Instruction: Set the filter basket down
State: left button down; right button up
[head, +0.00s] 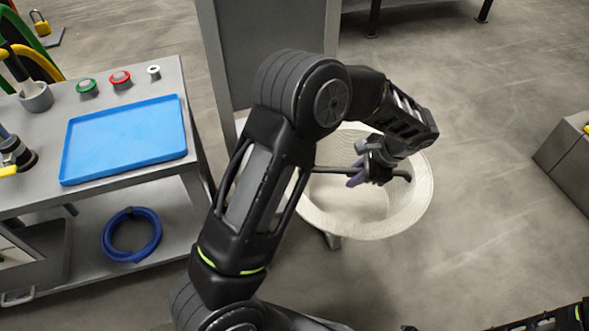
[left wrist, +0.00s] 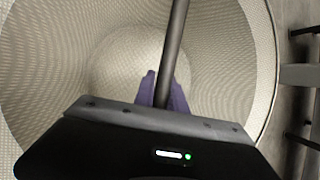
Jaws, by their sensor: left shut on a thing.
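The filter basket (head: 418,208) is a wide, pale, round bowl with a fine mesh wall, right of centre in the head view. A dark bar handle (head: 330,170) runs across its mouth. My left gripper (head: 360,178) is shut on this bar, over the basket's opening. In the left wrist view the purple fingertips (left wrist: 163,92) sit either side of the bar (left wrist: 176,40), with the basket's mesh inside (left wrist: 215,60) behind. What lies under the basket is mostly hidden, so I cannot tell whether it hangs or rests. My right gripper is not clearly seen.
A grey bench at left carries a blue tray (head: 125,138), green (head: 87,86) and red (head: 120,78) knobs. A blue hose coil (head: 132,235) lies on its lower shelf. A grey cabinet (head: 268,40) stands behind the basket. Floor (head: 490,190) is clear to the right.

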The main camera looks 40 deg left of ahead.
pick_arm(q)
jog(key=s+a+b, duration=0.1)
jog(key=s+a, duration=0.1)
jog(key=a, duration=1.4)
jog(key=shift+a+b, duration=0.35)
jog(key=shift+s+f, duration=0.1)
jog(key=shift+f+b, duration=0.65)
jog(key=shift+f, duration=0.95)
jog(key=shift+f, duration=0.2)
jog(key=c, duration=1.4)
grip_release()
jog(key=shift+o, duration=0.2)
jog(key=shift+r, duration=0.15)
